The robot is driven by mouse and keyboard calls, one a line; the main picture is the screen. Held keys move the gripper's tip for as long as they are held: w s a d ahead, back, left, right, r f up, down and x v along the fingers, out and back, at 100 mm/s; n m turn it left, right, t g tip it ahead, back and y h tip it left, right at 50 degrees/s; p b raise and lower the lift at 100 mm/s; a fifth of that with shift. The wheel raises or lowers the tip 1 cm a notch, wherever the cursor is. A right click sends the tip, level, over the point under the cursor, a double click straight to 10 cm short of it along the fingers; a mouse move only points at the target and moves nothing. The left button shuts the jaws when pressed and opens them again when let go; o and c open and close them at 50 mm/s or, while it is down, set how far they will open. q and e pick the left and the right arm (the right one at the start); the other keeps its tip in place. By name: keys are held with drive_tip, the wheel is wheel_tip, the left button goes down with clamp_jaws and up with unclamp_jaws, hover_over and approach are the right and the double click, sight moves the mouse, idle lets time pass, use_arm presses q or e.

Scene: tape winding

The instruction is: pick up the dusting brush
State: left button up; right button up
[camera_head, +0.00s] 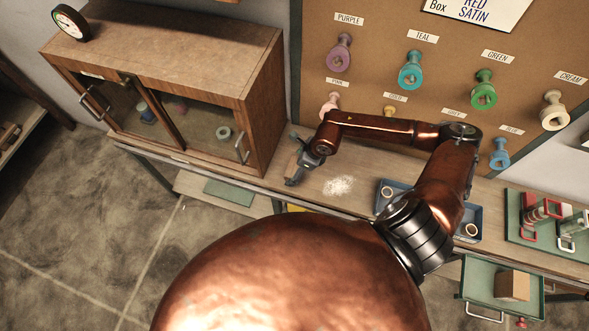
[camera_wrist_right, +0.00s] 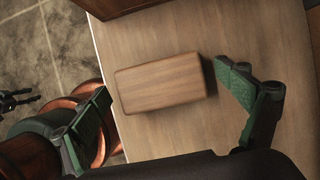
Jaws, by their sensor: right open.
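The dusting brush (camera_wrist_right: 160,83) shows in the right wrist view as a brown wooden block lying on the light wooden bench top, with a dark edge at its right end. My right gripper (camera_wrist_right: 166,88) is open above it, one green-padded finger off its left end and the other off its right end. Neither finger visibly touches it. In the head view my right gripper (camera_head: 299,168) hangs low over the bench beside the cabinet and mostly hides the brush. My left gripper does not show in the head view.
A wooden cabinet (camera_head: 262,85) with glass doors stands close left of the gripper. A pale powder patch (camera_head: 338,186) and a blue tray (camera_head: 468,222) lie to the right. Behind is a pegboard (camera_head: 380,20) with coloured spools. The bench's front edge is close.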

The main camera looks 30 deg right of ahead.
drive_tip(key=shift+f, duration=0.1)
drive_tip(key=c, duration=1.3)
